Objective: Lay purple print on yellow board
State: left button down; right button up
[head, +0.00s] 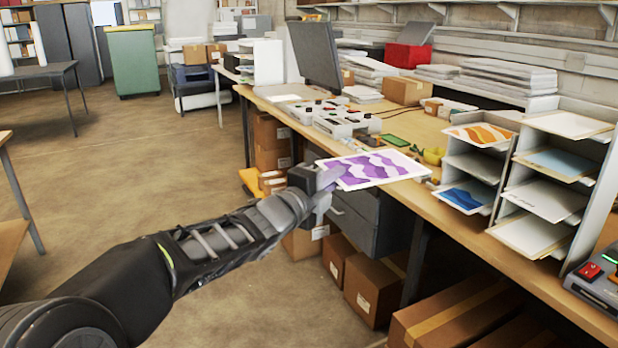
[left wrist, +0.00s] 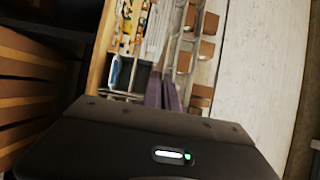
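The purple print (head: 372,168), a white sheet with purple and lilac wavy bands, is held out flat by its near left edge in the head view. My left gripper (head: 328,180) is shut on that edge, and the sheet extends to the right over the front edge of the workbench. In the left wrist view my gripper's fingers (left wrist: 164,94) show close together; I cannot make out the print there. I see no yellow board in either view. My right gripper is not in view.
The workbench (head: 455,208) runs along the right. A paper rack (head: 478,165) holds an orange print (head: 478,134) and a blue print (head: 468,196). A second rack (head: 545,200) stands beside it. A device with a red button (head: 590,271) is at far right. Boxes (head: 374,288) sit below.

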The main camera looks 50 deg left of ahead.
pick_arm(q)
jog(key=w+d+f+h, duration=0.1)
jog(key=w+d+f, duration=1)
jog(key=d+f, duration=0.4)
jog(key=d+f+m+h, duration=0.2)
jog(key=d+f, duration=1.1)
jog(key=d, duration=0.1)
jog(key=shift+s+d+f+h, duration=0.15)
jog(key=shift+d+h, duration=0.1)
jog(key=shift+h, duration=0.15)
